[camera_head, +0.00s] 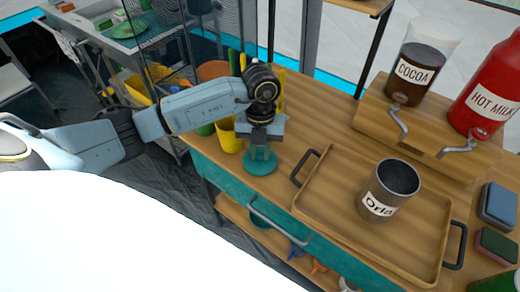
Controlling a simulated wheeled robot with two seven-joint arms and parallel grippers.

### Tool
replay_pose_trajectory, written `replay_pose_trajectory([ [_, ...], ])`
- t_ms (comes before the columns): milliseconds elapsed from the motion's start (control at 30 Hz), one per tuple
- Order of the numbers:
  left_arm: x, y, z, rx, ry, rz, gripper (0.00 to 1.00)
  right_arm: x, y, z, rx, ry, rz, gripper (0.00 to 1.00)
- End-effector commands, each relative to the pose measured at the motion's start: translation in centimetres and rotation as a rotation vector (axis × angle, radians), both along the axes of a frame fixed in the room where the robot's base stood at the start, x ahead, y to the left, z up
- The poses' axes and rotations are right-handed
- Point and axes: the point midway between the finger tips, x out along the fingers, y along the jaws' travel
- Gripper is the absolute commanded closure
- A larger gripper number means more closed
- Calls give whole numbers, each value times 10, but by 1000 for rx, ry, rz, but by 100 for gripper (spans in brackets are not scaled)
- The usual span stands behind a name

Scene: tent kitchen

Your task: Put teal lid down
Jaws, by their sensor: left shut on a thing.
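The teal lid (260,163) is at the counter's left end, flat side down, just left of the wooden tray. My left gripper (260,142) points down over it and is shut on its top part. The lid looks level and appears at counter height; I cannot tell whether it bears fully on the wood. My right gripper is not in view.
A wooden tray (330,205) with dark handles holds a grey metal cup (380,205). Behind it, a wooden stand (425,135) carries a cocoa dispenser (418,70) and a red hot milk dispenser (490,90).

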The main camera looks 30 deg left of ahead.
Motion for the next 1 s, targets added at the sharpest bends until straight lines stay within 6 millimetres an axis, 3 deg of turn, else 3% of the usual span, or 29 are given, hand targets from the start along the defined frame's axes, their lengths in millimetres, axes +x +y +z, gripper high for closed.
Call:
replay_pose_trajectory([
  [267,0,0,-3,0,-1,0,100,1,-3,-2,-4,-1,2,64],
  [300,0,0,-2,0,-1,0,76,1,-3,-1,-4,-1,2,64],
  [433,0,0,-2,0,-1,0,59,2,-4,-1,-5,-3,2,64],
  [767,0,0,1,0,-1,0,58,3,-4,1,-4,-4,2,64],
  [867,2,1,11,0,-3,0,58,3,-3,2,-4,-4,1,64],
  [1000,5,3,37,1,-6,-1,58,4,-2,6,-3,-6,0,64],
])
